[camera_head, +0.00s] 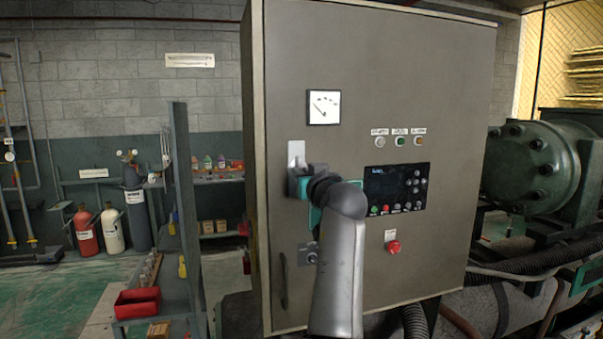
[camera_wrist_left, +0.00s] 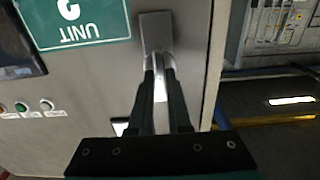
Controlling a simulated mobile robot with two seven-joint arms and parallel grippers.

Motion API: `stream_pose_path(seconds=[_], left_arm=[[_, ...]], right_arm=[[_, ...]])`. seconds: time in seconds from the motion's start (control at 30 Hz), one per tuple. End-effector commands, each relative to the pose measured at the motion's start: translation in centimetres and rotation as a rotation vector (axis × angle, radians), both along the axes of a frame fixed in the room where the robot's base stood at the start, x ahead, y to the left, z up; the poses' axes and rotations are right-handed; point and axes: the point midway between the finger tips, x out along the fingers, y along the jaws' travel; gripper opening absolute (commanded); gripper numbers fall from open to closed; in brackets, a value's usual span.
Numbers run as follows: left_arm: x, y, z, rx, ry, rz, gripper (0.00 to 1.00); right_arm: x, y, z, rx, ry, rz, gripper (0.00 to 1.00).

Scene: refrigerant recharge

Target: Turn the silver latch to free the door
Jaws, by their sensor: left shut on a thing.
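The silver latch (camera_head: 296,152) is on the left side of the grey cabinet door (camera_head: 435,80). In the head view only its upper plate shows; my gripper covers the rest. My left gripper (camera_head: 296,184) is at the latch, with my grey arm in front of it. In the left wrist view the latch plate (camera_wrist_left: 156,32) is at the top, and its silver handle runs down between the two dark fingers of my left gripper (camera_wrist_left: 159,68), which are shut on it. The door looks closed. My right gripper is out of view.
A gauge (camera_head: 323,107), buttons, a dark panel (camera_head: 378,190) and a red stop button (camera_head: 393,247) are on the door. A dark vertical handle (camera_head: 283,281) is low on its left. Shelving with a red bin (camera_head: 137,303) stands left. Green machinery (camera_head: 535,165) is close on the right.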

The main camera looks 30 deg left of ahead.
Motion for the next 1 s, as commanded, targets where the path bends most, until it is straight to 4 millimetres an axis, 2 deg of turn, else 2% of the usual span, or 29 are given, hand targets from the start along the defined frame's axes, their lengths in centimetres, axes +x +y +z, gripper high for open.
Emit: stream_pose_path(seconds=[0.17, 1.0], left_arm=[[0.0, 0.0, -0.2, -0.010, -0.005, 0.000, 0.00], [0.0, 0.0, -0.4, -0.240, -0.271, 0.000, 0.00]], right_arm=[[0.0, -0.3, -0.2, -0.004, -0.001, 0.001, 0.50], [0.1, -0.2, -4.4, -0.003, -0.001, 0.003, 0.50]])
